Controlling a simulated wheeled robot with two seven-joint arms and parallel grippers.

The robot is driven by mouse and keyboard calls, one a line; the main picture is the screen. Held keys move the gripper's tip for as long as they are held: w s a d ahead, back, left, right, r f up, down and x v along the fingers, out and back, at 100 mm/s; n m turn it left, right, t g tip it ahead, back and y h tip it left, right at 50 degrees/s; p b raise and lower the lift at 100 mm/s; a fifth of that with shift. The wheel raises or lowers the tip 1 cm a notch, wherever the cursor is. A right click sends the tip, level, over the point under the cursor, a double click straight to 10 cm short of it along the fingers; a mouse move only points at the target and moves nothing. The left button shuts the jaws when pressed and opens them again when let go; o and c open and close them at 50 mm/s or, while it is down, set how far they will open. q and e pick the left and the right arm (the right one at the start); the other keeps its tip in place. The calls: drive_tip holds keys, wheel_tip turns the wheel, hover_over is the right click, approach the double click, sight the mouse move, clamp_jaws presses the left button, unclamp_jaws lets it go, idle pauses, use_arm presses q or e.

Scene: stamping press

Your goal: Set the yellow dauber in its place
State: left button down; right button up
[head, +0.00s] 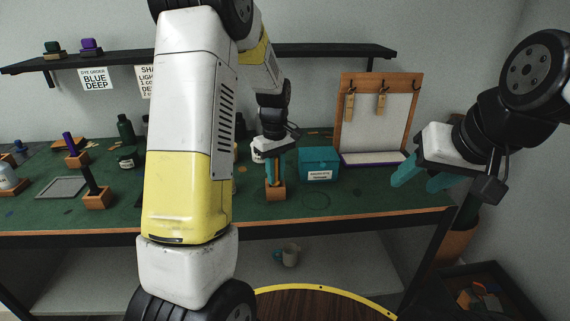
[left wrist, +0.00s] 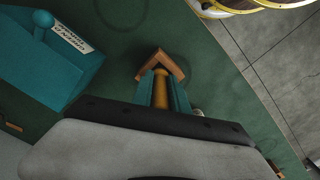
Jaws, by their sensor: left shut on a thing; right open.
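The yellow dauber (left wrist: 160,90) shows in the left wrist view as a yellow handle between the teal fingers of my left gripper (left wrist: 161,92). In the head view, my left gripper (head: 275,178) points down over the green table, shut on the dauber. A wooden block holder (head: 275,194) is directly under the fingertips; its corner also shows in the left wrist view (left wrist: 172,61), around the dauber's far end. I cannot tell whether the dauber is fully seated. My right gripper (head: 420,182) is open and empty, off the table's right side.
A teal box (head: 319,166) with a label stands right of the holder. Behind it is a board with hooks and tags (head: 377,115). A purple dauber (head: 69,143) and a dark one (head: 91,178) stand in wooden blocks at left, near a grey tray (head: 62,187).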

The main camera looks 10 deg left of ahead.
idle(0.3)
use_arm(q)
drive_tip(key=c, duration=1.2)
unclamp_jaws()
drive_tip(key=shift+f, duration=0.1)
wheel_tip(320, 180, up, 8)
drive_tip(key=shift+f, duration=0.15)
